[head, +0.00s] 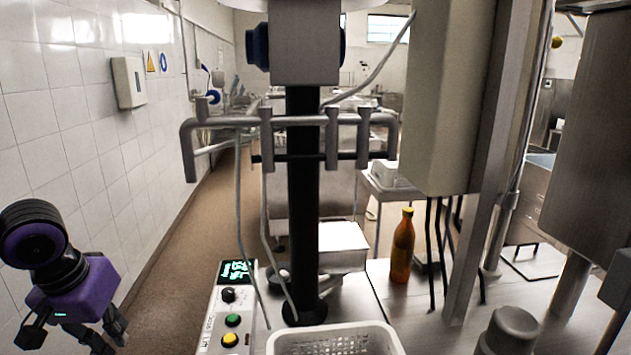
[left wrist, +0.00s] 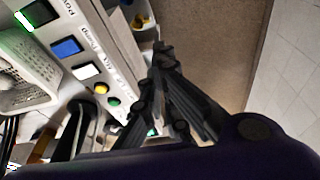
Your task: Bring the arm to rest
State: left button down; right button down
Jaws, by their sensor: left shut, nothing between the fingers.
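My left gripper (head: 95,341) hangs at the lower left of the head view, below its purple wrist, with its fingers partly cut by the bottom edge. In the left wrist view its dark fingers (left wrist: 163,52) come together at the tips. It is shut and empty, and touches nothing that I can see. It is left of the control panel (head: 226,318), apart from it. My right gripper is in neither view.
A white perforated basket (head: 335,338) stands at the bottom centre; it also shows in the left wrist view (left wrist: 28,97). An orange-brown bottle (head: 402,250) stands on the steel table. A tiled wall (head: 75,125) rises at left. Brown floor (head: 185,265) lies open between wall and table.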

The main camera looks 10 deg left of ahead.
pick_arm(q)
jog(key=s+d+f+m, duration=0.1)
jog(key=s+d+f, duration=0.25)
jog(key=f, duration=0.35)
jog(key=s+d+f+m+h, duration=0.15)
jog(key=s+f, duration=0.25)
jog(key=f, duration=0.4)
jog(key=s+d+f+m+y, duration=0.1)
jog(key=s+d+f, duration=0.25)
jog(key=f, duration=0.35)
jog(key=s+d+f+n+g+y, duration=0.1)
jog(key=s+d+f, duration=0.25)
jog(key=s, duration=0.35)
jog(key=s+d+f+n+y, duration=0.1)
jog(key=s+d+f, duration=0.1)
jog(key=s+d, duration=0.35)
jog(key=w+d+f+t+h, duration=0.1)
jog(key=w+d+f+t, duration=0.2)
jog(key=f, duration=0.9)
jog(key=shift+w+m+t+h, duration=0.35)
jog(key=shift+w+t, duration=1.35)
jog(key=shift+t, duration=0.2)
jog(key=shift+f, duration=0.1)
